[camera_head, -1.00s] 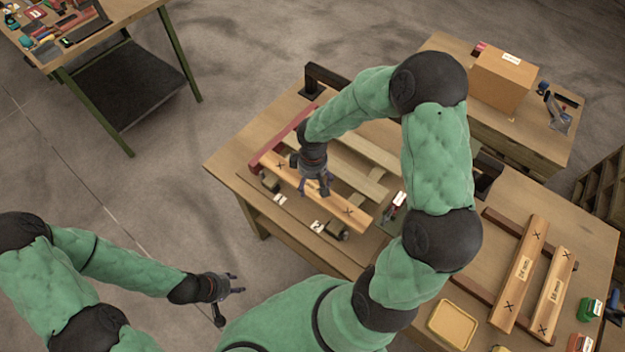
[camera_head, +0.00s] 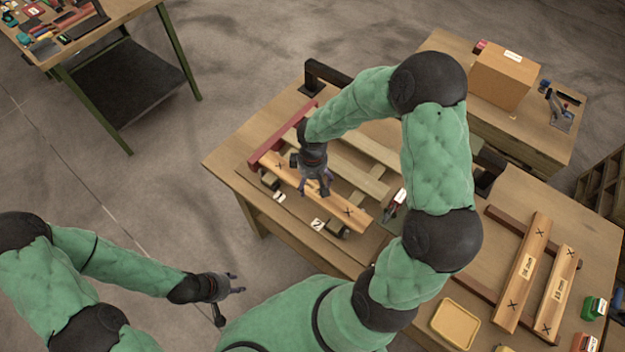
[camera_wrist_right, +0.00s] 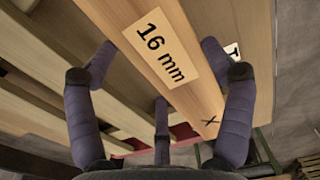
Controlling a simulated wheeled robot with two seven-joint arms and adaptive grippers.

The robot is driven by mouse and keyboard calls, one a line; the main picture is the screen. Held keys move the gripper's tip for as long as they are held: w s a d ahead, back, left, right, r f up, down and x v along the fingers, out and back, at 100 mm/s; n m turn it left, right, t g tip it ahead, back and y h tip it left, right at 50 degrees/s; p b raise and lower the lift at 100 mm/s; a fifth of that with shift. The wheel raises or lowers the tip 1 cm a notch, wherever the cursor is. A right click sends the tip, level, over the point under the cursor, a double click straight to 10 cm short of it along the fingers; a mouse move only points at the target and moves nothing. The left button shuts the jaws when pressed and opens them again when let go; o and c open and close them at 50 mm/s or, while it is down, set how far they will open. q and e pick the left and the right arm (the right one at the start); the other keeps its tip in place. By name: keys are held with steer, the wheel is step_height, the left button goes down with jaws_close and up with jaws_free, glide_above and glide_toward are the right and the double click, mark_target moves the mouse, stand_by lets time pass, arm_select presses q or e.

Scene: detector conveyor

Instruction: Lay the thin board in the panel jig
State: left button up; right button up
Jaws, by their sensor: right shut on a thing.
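A thin wooden board (camera_head: 345,207) marked with X's lies along the near side of the panel jig, low over its cross slats (camera_head: 358,180). In the right wrist view the board (camera_wrist_right: 203,97) carries a "16 mm" label. My right gripper (camera_head: 316,188) is shut on the board near its middle; in the wrist view its fingers (camera_wrist_right: 170,70) straddle the board. Whether the board rests fully on the jig I cannot tell. The jig has a red fence (camera_head: 268,140) at its left end. My left gripper (camera_head: 237,284) is empty and open, off the table's front left.
Two labelled boards (camera_head: 522,270) lie on dark rails on the right table. Small clamps (camera_head: 338,229) stand along the jig's near edge. A yellow tray (camera_head: 455,325) and a cardboard box (camera_head: 503,77) are to the right. A tool bench (camera_head: 130,15) is far left.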

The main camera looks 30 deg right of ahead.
steer(key=shift+f+b, duration=0.55)
steer(key=shift+f, duration=0.1)
steer(key=o, duration=1.2)
steer(key=shift+c, duration=0.2)
step_height(320, 180, up, 12)
